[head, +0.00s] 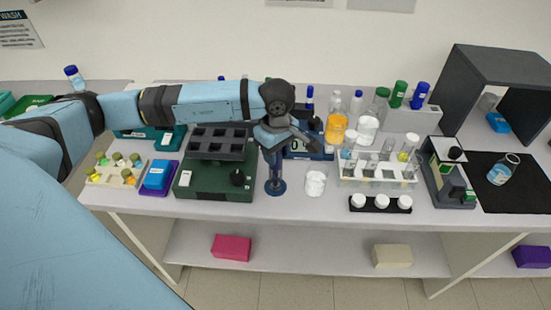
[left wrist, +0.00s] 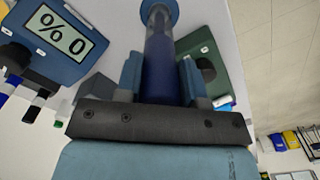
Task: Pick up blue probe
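The blue probe (head: 276,170) stands upright on the bench in the head view, with a round blue foot at its lower end. My left gripper (head: 283,135) is at its upper part, coming in from the left and above. In the left wrist view the blue probe (left wrist: 158,60) runs between the two fingers of my left gripper (left wrist: 162,82). The fingers lie close along both sides of it; whether they press on it cannot be seen. The blue meter (left wrist: 58,38) with a "% 0" display stands beside it. My right gripper is in neither view.
A green block device (head: 215,185) stands just left of the probe. A white cup (head: 315,182) is to its right, then a clear rack (head: 375,178) with vials. Bottles line the back. A strip of bench in front is clear.

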